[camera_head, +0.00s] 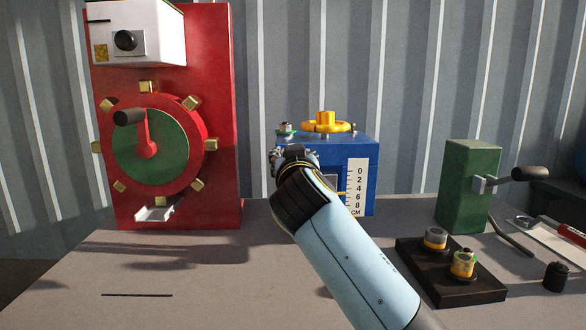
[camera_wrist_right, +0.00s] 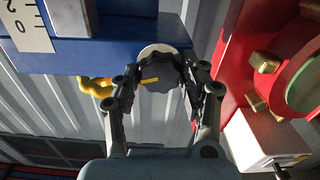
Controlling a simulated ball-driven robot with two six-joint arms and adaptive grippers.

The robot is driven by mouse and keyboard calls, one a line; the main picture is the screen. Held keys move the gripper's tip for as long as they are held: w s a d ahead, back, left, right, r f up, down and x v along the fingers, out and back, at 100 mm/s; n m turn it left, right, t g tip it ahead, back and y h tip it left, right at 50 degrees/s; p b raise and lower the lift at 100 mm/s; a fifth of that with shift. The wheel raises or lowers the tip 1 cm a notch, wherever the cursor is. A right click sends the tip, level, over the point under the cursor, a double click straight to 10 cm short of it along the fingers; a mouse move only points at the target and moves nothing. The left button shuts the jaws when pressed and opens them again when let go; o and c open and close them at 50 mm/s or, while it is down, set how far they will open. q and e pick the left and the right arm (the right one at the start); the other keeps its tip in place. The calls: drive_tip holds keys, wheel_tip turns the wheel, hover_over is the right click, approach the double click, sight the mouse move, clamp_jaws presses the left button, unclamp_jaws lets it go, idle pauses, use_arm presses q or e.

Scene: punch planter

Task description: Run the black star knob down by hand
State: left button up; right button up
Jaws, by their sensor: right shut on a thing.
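The black star knob (camera_wrist_right: 160,74) shows in the right wrist view, with a yellow mark on its face and a pale disc (camera_wrist_right: 155,50) behind it. It sits at the blue box (camera_wrist_right: 120,52). My right gripper (camera_wrist_right: 162,80) has its fingers on both sides of the knob and is shut on it. In the head view the blue box (camera_head: 345,152) carries a yellow handwheel (camera_head: 326,122) and a white scale (camera_head: 357,186). My right gripper (camera_head: 290,158) is at its left side there, and I cannot make out the knob. My left gripper is out of view.
A red panel (camera_head: 222,120) with a green-faced wheel (camera_head: 168,160) stands left. A green block (camera_head: 467,190) with a crank (camera_head: 530,174) stands right. A black tray (camera_head: 460,292) holds two small fittings. A small black knob (camera_head: 556,277) stands at far right. The front-left bench is mostly clear.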

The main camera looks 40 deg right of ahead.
idle(0.4)
drive_tip(key=o, duration=1.2)
drive_tip(key=shift+r, duration=4.95)
drive_tip(key=shift+r, duration=0.1)
wheel_tip(320, 180, up, 10)
drive_tip(key=shift+f, duration=0.1)
